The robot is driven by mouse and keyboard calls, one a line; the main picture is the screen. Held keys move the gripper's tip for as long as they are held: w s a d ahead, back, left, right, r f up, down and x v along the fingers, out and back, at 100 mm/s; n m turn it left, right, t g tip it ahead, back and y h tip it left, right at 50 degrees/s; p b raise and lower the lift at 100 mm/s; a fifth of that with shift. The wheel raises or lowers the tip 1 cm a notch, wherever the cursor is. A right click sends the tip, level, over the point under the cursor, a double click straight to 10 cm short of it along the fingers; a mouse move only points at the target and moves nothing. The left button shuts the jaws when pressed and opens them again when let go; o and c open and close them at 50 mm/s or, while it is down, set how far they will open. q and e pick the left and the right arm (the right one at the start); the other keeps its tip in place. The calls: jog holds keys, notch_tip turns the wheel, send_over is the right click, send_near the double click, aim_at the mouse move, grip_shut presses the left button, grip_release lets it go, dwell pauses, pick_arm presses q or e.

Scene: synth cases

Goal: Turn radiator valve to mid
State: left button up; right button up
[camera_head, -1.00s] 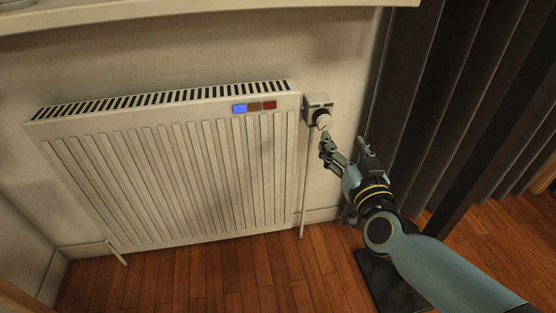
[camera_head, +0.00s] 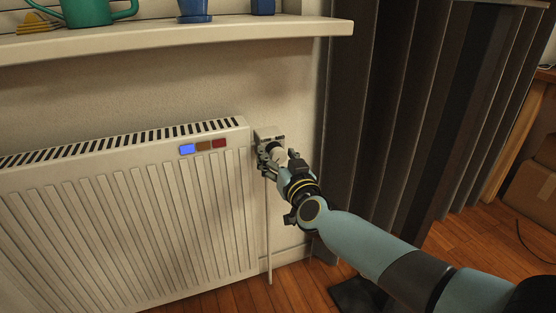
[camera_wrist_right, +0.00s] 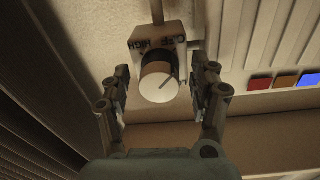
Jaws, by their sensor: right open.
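The radiator valve is a pale block (camera_head: 268,132) at the radiator's top right corner. Its round knob (camera_wrist_right: 158,86) has a white face, a dark collar and a thin pointer mark. In the right wrist view, the block (camera_wrist_right: 157,38) carries dark lettering, partly hidden, with what looks like HIGH on it. My right gripper (camera_head: 271,157) is at the valve. In the wrist view its fingers (camera_wrist_right: 161,88) are open, one on each side of the knob, with gaps visible. In the head view the gripper mostly hides the knob. My left gripper is in neither view.
The white radiator (camera_head: 130,230) has a blue light (camera_head: 187,149), brightest, beside a brown one (camera_head: 204,145) and a red one (camera_head: 219,143). A shelf (camera_head: 180,42) with a green watering can (camera_head: 88,10) is above. A dark curtain (camera_head: 400,110) hangs right of the valve.

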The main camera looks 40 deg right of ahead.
jog(key=shift+c, duration=0.4)
jog(key=c, duration=1.1)
